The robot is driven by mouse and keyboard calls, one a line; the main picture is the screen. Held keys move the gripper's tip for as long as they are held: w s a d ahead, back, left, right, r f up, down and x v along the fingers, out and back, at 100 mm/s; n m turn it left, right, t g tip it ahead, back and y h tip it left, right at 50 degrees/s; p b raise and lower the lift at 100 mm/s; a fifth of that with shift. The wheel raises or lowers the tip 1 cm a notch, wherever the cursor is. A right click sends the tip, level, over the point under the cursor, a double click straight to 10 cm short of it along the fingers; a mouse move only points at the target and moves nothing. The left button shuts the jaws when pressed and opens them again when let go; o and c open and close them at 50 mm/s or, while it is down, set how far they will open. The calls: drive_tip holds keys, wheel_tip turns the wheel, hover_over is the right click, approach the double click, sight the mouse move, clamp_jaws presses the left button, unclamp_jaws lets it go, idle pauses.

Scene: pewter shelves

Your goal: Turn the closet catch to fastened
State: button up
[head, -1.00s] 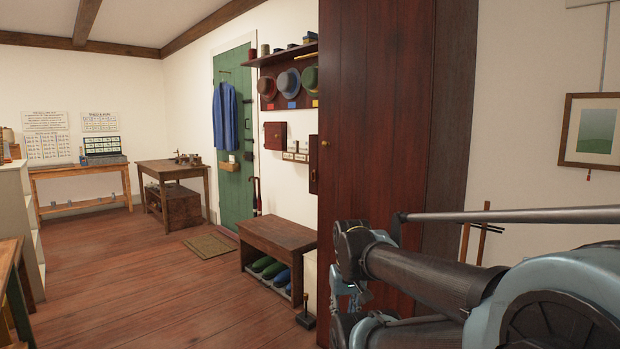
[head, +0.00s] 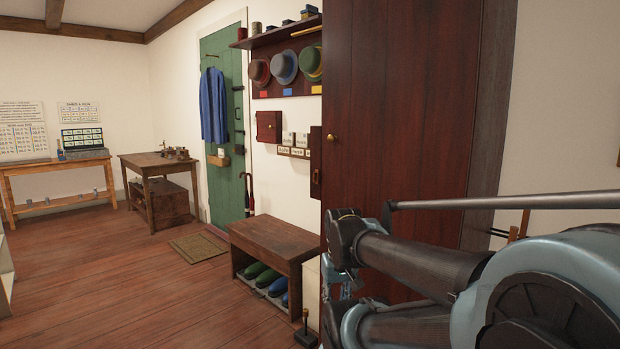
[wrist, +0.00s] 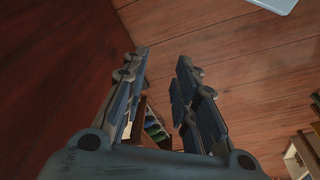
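The closet (head: 400,110) is a tall dark red-brown cabinet right of centre in the head view, with its door face shut flat. A small brass knob (head: 330,137) sits near the door's left edge; it is too small to tell whether it is the catch or which way it is turned. In the wrist view my gripper (wrist: 162,58) is open and empty, its two dark fingers apart. A dark red panel (wrist: 50,70), which looks like the closet, fills the left of that view. My gripper's fingers are not clear in the head view.
A wooden bench (head: 275,238) with shoes under it stands left of the closet. Hats (head: 285,67) hang above on a rack. A small handled object (head: 305,330) stands on the floor by the closet. The plank floor (head: 130,290) at left is clear.

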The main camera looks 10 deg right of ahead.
sight(316, 177)
drive_tip(key=shift+w, duration=0.1)
drive_tip(key=w+d+r+n+t+h, duration=0.15)
drive_tip(key=w+r+n+h, duration=0.25)
drive_tip(key=w+r+n, duration=0.4)
drive_tip(key=w+d+r+n+h, duration=0.3)
drive_tip(key=w+r+n+h, duration=0.15)
drive_tip(key=w, duration=0.45)
drive_tip(key=w+a+r+n+t+h, duration=0.3)
drive_tip(key=w+a+r+n, duration=0.3)
drive_tip(key=w+a, duration=0.25)
drive_tip(key=w+a+r+n+t+h, duration=0.3)
drive_tip(key=w+a+r+n+t, duration=0.1)
drive_tip(key=w+a+r+n, duration=0.4)
drive_tip(key=w+d+f+m, duration=0.1)
drive_tip(key=w+d, duration=0.9)
drive_tip(key=d, duration=0.2)
drive_tip(key=shift+d+f, duration=0.2)
drive_tip(key=shift+d, duration=0.05)
drive_tip(key=shift+m, duration=0.25)
clamp_jaws()
